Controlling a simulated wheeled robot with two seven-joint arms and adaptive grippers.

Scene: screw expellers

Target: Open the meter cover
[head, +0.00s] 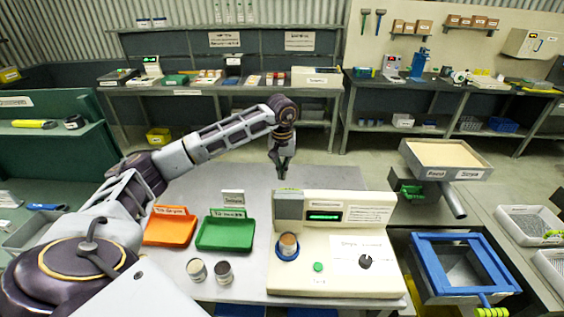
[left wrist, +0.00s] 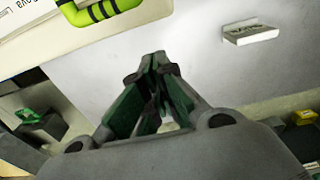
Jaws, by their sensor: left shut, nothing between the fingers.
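A cream meter box (head: 335,275) stands on the grey table, with a lit green display (head: 325,217), a black knob (head: 365,262) and a grey panel (head: 289,205) at its upper left. I cannot tell for sure which part is the cover. In the left wrist view, a cream panel (left wrist: 75,45) with a bright yellow-green handle (left wrist: 108,10) shows at the upper left. My left gripper (head: 282,178) points down behind the box's upper left, apart from it. It is shut and empty; its fingertips also show in the left wrist view (left wrist: 160,62), apart from the handle. My right gripper is out of view.
A brown-topped cup (head: 288,245) sits in a blue ring at the box's left. Orange (head: 170,228) and green (head: 225,234) trays, a small sign (head: 233,198) and two small cups (head: 197,270) are left of the box. The table behind it is clear.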

